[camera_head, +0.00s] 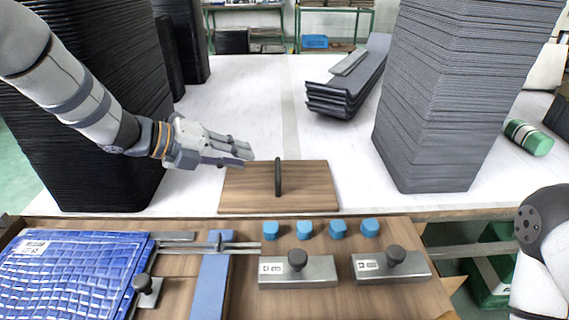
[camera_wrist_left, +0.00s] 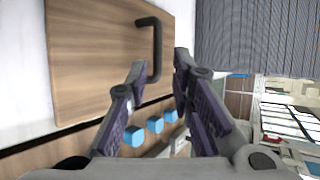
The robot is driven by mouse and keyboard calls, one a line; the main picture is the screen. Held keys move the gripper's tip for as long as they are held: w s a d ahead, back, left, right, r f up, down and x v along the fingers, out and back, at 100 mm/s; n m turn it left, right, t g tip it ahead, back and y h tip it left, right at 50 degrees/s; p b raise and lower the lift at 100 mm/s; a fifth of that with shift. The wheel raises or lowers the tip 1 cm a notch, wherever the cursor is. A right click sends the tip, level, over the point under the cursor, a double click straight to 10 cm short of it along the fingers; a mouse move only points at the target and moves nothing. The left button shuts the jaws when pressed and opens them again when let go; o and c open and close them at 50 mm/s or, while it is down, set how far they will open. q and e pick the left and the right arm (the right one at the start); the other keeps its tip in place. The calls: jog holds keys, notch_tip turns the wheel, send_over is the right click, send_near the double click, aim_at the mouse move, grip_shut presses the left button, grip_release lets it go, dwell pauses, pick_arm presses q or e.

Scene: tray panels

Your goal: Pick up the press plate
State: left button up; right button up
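The press plate appears to be the wooden board (camera_head: 245,190) with a black bar handle (camera_head: 278,177) standing up from its middle. It lies flat on the white table, near the front edge. My left gripper (camera_head: 246,154) is above and left of the board's far edge, apart from the handle. In the left wrist view its two fingers (camera_wrist_left: 160,62) are spread with nothing between them. There the board (camera_wrist_left: 95,55) fills the upper left, and the handle (camera_wrist_left: 157,45) shows beyond the fingertips. My right gripper is out of view; only part of my right arm shows at the right edge.
Tall stacks of dark panels (camera_head: 465,90) stand right and left (camera_head: 100,90). A smaller panel stack (camera_head: 345,90) lies behind. In front are several blue blocks (camera_head: 304,230), two metal blocks with black knobs (camera_head: 300,275) and a blue patterned tray (camera_head: 70,275).

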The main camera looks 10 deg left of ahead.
aim_at(276, 168)
pick_arm(q)
jog(key=d+f, duration=0.1)
jog(key=w+d+f, duration=0.1)
jog(key=shift+d+f+b, duration=0.2)
jog(key=shift+d+b, duration=0.1)
jog(key=shift+d, duration=0.05)
jog(key=b+x, duration=0.1)
jog(key=x, duration=0.5)
jog(key=shift+w+d+f, duration=0.1)
jog(key=shift+d+f, duration=0.15)
jog(key=shift+f, duration=0.1)
jog(key=shift+w+d, duration=0.3)
jog(key=shift+r, duration=0.1)
grip_shut()
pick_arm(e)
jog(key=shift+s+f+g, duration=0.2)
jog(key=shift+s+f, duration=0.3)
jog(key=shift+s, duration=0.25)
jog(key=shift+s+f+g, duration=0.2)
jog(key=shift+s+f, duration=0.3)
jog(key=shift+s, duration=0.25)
